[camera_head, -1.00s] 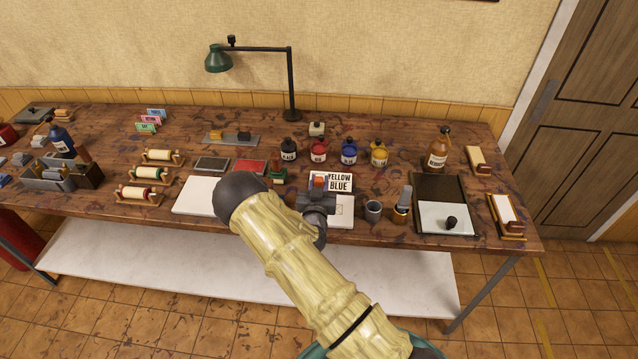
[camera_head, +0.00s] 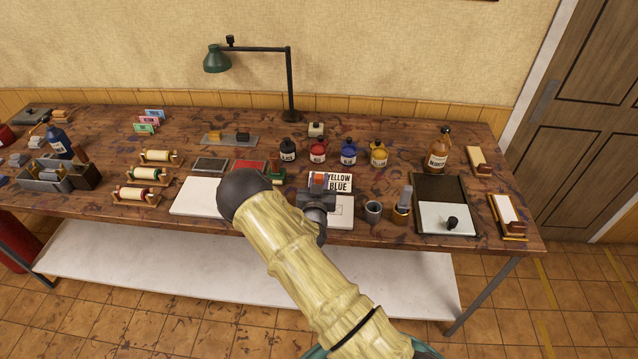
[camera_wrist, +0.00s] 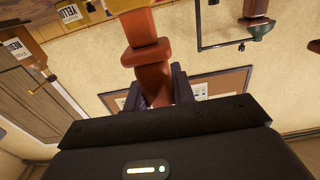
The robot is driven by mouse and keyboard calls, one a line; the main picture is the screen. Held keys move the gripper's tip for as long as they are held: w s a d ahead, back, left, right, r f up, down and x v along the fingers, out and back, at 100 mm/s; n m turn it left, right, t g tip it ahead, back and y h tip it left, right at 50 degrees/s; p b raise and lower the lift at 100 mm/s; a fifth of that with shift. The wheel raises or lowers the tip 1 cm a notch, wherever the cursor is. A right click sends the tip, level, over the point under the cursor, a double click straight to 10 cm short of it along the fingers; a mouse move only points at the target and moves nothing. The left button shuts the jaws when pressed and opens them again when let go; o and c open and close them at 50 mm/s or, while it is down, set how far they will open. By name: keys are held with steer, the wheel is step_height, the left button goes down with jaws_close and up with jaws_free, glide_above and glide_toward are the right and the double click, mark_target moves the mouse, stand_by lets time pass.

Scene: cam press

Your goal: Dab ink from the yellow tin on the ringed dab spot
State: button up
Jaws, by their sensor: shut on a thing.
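My gripper (camera_head: 317,200) is over the front middle of the bench, by the white sheet. In the wrist view my gripper (camera_wrist: 156,92) is shut on an orange-brown dabber-like piece (camera_wrist: 145,58); a bit of this orange piece (camera_head: 318,179) shows in the head view. A yellow jar (camera_head: 379,153) stands behind and right of my gripper, apart from it. I cannot tell whether it is the named tin. A card (camera_head: 341,181) reading YELLOW BLUE is just behind my gripper. The white sheet (camera_head: 344,222) has a faint outlined square; no ring shows, and my gripper hides part of it.
Black (camera_head: 288,150), red (camera_head: 318,150) and blue (camera_head: 348,152) jars stand left of the yellow one. A grey cup (camera_head: 373,211) and a cup with a tool (camera_head: 401,214) stand close right of the sheet. A lamp (camera_head: 291,80) rises behind.

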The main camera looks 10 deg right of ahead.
steer(key=shift+w+d+b, duration=0.2)
steer(key=shift+w+b, duration=0.35)
steer(key=shift+w, duration=0.15)
steer(key=shift+s, duration=0.15)
steer(key=shift+s+a, duration=0.25)
steer(key=shift+s, duration=0.35)
steer(key=shift+s+a, duration=0.25)
steer(key=shift+s, duration=0.45)
